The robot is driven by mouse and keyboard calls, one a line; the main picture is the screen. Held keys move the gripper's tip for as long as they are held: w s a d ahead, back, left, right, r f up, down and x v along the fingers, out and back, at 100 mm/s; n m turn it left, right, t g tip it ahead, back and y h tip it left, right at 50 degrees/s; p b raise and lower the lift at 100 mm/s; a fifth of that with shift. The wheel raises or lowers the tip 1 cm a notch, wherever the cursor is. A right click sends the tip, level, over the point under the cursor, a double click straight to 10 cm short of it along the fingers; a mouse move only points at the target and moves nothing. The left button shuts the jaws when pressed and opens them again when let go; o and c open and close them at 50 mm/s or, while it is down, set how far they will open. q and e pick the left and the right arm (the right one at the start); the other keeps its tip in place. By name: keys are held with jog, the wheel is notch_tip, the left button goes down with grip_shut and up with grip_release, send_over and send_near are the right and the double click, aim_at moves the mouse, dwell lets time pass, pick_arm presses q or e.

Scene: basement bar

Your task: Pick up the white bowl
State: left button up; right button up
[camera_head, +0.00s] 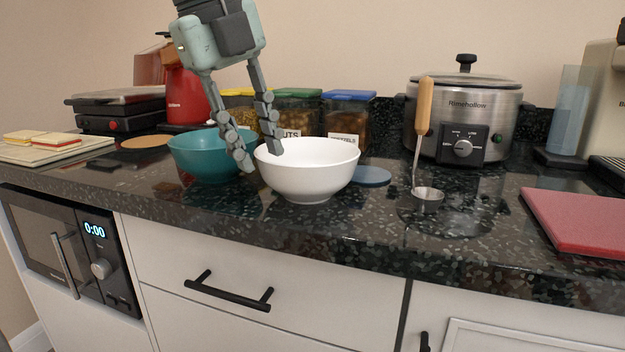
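The white bowl (310,181) stands upright on the dark speckled countertop (330,228), near the front edge, and looks empty. My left gripper (259,159) reaches down from above at the bowl's left rim, with its fingers apart. One finger hangs between the white bowl and the teal bowl, left of the rim. The other finger's tip overlaps the white bowl's opening at the left. I cannot tell whether either finger touches the bowl. My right gripper is not in view.
A teal bowl (200,160) stands close on the left. Jars with coloured lids (347,118) stand behind. A blue disc (371,176), a ladle with a wooden handle (424,112) and a slow cooker (465,110) are to the right. A red board (585,220) lies far right.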

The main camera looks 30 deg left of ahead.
aim_at(271, 170)
pick_arm(q)
jog(key=x, duration=0.5)
jog(key=shift+w+d+r, duration=0.1)
jog(key=shift+w+d, duration=0.1)
jog(key=shift+d, duration=0.05)
grip_shut()
